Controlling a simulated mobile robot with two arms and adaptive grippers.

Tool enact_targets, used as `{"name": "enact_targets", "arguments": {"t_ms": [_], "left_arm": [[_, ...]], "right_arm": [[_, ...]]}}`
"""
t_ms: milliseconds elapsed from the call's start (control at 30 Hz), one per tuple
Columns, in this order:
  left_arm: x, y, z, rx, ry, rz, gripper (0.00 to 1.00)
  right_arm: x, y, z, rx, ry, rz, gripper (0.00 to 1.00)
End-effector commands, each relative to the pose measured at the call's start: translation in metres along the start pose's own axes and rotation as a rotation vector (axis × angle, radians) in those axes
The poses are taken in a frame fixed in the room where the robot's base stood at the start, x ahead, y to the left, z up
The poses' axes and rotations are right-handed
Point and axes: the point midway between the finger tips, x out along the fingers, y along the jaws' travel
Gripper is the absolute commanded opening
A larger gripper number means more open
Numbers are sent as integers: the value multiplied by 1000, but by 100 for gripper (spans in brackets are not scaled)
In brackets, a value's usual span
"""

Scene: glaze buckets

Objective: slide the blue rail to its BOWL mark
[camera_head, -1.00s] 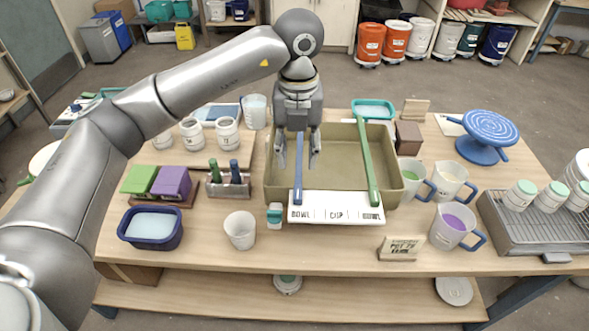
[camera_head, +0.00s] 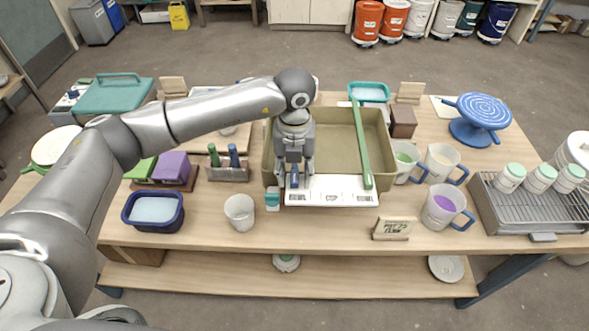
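The blue rail (camera_head: 294,179) lies across the left part of the tan basin, its front end at the basin's front rim. My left gripper (camera_head: 295,182) points down over that end, one finger on each side, with gaps visible between fingers and rail. The gripper and wrist hide most of the rail. The white mark board (camera_head: 330,190) is on the basin's front; its lettering is too small to read now, though BOWL stands leftmost in the earlier view. The rail's front end is behind that leftmost mark. My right gripper is out of view.
A green rail (camera_head: 361,145) crosses the right part of the basin (camera_head: 335,130). A small teal-topped container (camera_head: 272,199) and a white cup (camera_head: 239,212) stand left of the board. Mugs (camera_head: 447,207) stand to the right, and a lettered sign (camera_head: 394,228) in front.

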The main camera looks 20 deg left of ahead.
Motion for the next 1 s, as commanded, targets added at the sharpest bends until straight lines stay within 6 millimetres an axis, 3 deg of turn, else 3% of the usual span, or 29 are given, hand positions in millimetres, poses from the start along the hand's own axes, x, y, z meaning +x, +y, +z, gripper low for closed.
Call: {"name": "enact_targets", "arguments": {"t_ms": [67,333,600,833,1000], "left_arm": [[0,0,0,0,0,0,35],[-1,0,0,0,0,-1,1],[0,-1,0,1,0,-1,0],[2,-30,0,3,-1,-4,0],[-1,-38,0,0,-1,-2,0]], "right_arm": [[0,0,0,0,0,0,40],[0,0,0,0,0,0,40],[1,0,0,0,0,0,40],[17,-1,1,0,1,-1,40],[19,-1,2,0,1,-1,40]]}}
